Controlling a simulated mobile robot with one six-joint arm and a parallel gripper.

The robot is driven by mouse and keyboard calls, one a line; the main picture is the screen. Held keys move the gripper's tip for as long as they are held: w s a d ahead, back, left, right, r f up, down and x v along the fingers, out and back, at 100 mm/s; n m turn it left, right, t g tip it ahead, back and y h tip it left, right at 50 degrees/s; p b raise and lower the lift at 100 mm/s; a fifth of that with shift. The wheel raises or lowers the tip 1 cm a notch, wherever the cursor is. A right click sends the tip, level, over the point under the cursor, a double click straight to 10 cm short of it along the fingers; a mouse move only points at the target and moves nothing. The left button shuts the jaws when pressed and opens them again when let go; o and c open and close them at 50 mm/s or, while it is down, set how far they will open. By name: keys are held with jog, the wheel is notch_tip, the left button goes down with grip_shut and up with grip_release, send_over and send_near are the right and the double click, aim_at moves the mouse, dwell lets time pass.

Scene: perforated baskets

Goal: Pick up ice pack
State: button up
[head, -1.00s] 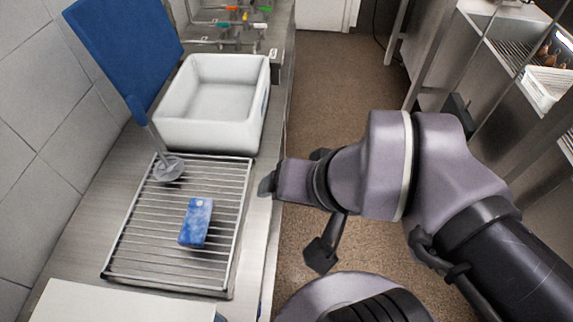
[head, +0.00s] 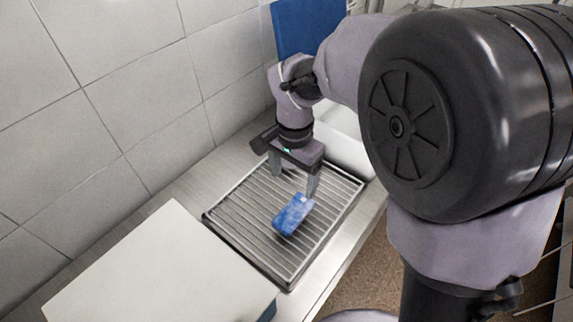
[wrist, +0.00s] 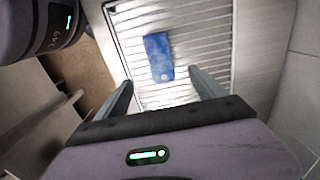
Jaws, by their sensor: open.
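The ice pack (head: 293,215) is a small blue block lying on the wire rack (head: 222,219) on the steel counter. In the wrist view the ice pack (wrist: 158,57) lies between the lines of the two fingers, a little beyond their tips. My gripper (head: 294,184) is open and empty, pointing down above the rack, just behind the ice pack in the head view. In the wrist view my gripper (wrist: 160,82) shows its two fingers spread apart. One fingertip is close to the ice pack's far end in the head view; I cannot tell whether they touch.
A white box or board (head: 160,270) stands on the counter at the near left. A white bin (head: 345,150), partly hidden by my arm, and a blue board (head: 300,28) are behind the rack. A tiled wall (head: 130,80) runs along the left.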

jog(key=b, duration=0.3)
send_over(294, 211)
jog(key=f, duration=0.9)
jog(key=shift+s+a+f, duration=0.15)
jog(key=shift+s+f, duration=0.05)
jog(key=shift+f, duration=0.1)
notch_tip(294, 211, down, 5)
jog(key=b, duration=0.2)
jog(key=shift+w+b, duration=0.15)
jog(key=shift+b, duration=0.15)
jog(key=shift+r, duration=0.1)
